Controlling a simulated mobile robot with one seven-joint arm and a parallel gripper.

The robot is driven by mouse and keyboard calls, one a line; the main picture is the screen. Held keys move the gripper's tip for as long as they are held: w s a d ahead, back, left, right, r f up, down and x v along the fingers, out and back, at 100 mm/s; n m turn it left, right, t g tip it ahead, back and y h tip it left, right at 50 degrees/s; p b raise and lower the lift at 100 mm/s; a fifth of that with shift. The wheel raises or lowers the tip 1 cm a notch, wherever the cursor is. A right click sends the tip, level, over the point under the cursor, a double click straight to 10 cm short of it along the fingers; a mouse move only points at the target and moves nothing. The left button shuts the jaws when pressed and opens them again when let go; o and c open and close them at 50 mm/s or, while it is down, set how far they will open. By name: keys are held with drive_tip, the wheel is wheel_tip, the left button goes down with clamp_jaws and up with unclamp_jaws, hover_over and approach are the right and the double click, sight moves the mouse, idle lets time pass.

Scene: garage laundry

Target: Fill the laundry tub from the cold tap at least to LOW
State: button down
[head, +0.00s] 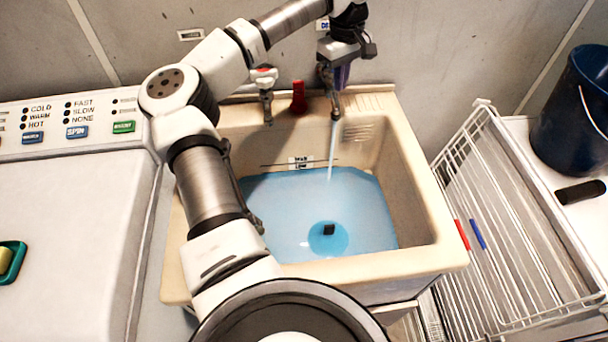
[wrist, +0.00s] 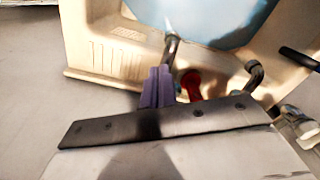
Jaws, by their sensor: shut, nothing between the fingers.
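The cream laundry tub (head: 420,255) holds blue water (head: 285,205) and also shows in the wrist view (wrist: 100,30). A stream runs into it from the right-hand tap (head: 336,108), the cold one by its blue label. On the tub's back wall is a label with MAX above LOW (head: 300,162). The water's back edge lies close to the LOW mark; I cannot tell exactly whether it is level with it. A dark plug or drain piece (head: 328,230) shows in the tub. My gripper (head: 342,78) is shut and empty at this tap, its purple fingers (wrist: 158,88) over the handle area, which they hide.
The other tap (head: 264,80), with a red mark, stands left with no stream showing. A red object (head: 298,97) sits on the back rim between the taps. A washing machine (head: 75,220) is left. A white wire rack (head: 500,230) and dark blue bucket (head: 570,115) are right.

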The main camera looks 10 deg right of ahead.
drive_tip(key=shift+a+f, duration=0.1)
drive_tip(key=shift+a, duration=0.05)
idle(0.4)
drive_tip(key=shift+w+a, duration=0.3)
drive_tip(key=shift+a, duration=0.15)
drive_tip(key=shift+w+a, duration=0.35)
drive_tip(key=shift+a, duration=0.05)
drive_tip(key=shift+w+r+p, duration=0.15)
drive_tip(key=shift+r+p, duration=0.05)
drive_tip(key=shift+p, duration=0.1)
